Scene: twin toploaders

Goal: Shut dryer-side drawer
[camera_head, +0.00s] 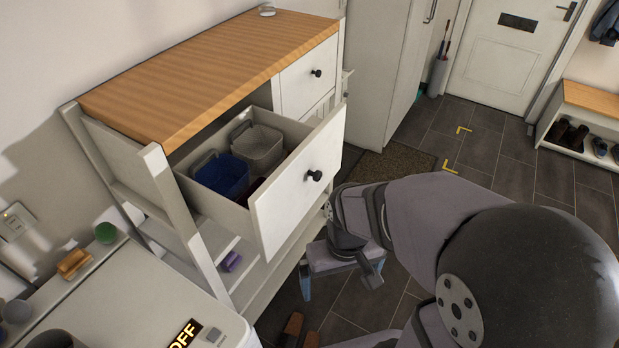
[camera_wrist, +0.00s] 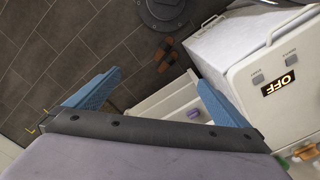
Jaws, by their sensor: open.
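The drawer nearer the white machine is pulled well out of the wood-topped cabinet; its white front (camera_head: 297,190) has a round black knob (camera_head: 314,175). A blue bin (camera_head: 222,176) and a grey bin (camera_head: 257,147) sit inside it. My gripper (camera_head: 340,278) hangs low, in front of and below the drawer front in the head view, apart from the knob. Its two blue fingers are spread with nothing between them, as the wrist view (camera_wrist: 159,80) also shows. My arm hides part of the floor beside it. The open drawer cannot be made out clearly in the wrist view.
A second drawer (camera_head: 308,80) beside it is shut. The white machine (camera_head: 150,300) with an OFF display stands close at lower left. A purple item (camera_head: 231,261) lies on a lower shelf. Brown slippers (camera_head: 291,328) are on the tiled floor. Open floor lies toward the door (camera_head: 505,60).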

